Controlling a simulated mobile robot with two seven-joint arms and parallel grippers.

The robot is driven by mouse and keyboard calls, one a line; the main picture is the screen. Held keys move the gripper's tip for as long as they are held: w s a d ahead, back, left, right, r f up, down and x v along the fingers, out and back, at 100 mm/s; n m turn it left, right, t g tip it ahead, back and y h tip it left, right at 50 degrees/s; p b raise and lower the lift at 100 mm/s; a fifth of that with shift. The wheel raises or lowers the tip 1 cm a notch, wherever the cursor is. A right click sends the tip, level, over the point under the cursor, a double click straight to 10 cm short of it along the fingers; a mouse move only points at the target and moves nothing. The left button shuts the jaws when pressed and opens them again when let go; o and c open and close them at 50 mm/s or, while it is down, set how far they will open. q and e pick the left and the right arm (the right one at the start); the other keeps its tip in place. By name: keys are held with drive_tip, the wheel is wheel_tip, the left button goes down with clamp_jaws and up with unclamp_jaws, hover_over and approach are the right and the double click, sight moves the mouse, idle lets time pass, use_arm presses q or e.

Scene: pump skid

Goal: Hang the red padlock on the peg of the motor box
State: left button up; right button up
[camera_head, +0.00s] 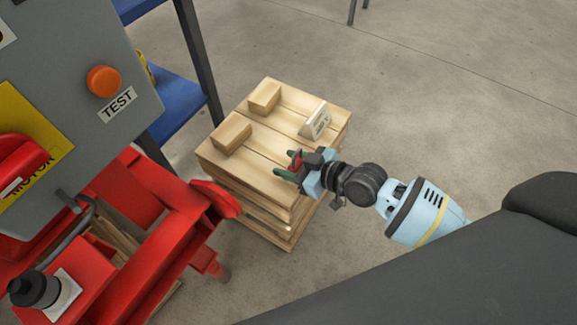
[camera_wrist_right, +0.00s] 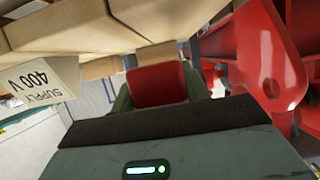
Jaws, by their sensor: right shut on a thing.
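The red padlock (camera_head: 296,158) shows as a small red patch between the green fingers of my right gripper (camera_head: 288,165), over the right front part of the wooden stack. In the right wrist view, the red padlock body (camera_wrist_right: 158,84) fills the gap between the fingers, and my right gripper (camera_wrist_right: 158,92) is shut on it. Its shackle cannot be made out. The grey motor box (camera_head: 85,45) stands at the upper left, with a yellow MOTOR label (camera_head: 28,135) and a red handle (camera_head: 18,165). I cannot make out its peg. My left gripper is not in view.
The wooden stack (camera_head: 250,160) carries two wooden blocks (camera_head: 231,133) and a white sign (camera_head: 315,121), reading SUPPLY 400 V in the right wrist view (camera_wrist_right: 42,82). A red frame (camera_head: 165,205) stands between stack and motor box. Blue shelving (camera_head: 180,105) is behind.

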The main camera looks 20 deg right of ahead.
sight(288, 169)
drive_tip(key=f, duration=0.1)
drive_tip(key=w+f+b, duration=0.1)
drive_tip(key=f, duration=0.1)
drive_tip(key=shift+f, duration=0.1)
drive_tip(key=shift+f+b, duration=0.15)
drive_tip(key=shift+b, duration=0.15)
drive_tip(key=o, duration=1.1)
drive_tip(key=shift+c, duration=0.2)
drive_tip(key=p+v, duration=0.2)
drive_tip(key=v, duration=0.5)
drive_tip(key=shift+s, duration=0.55)
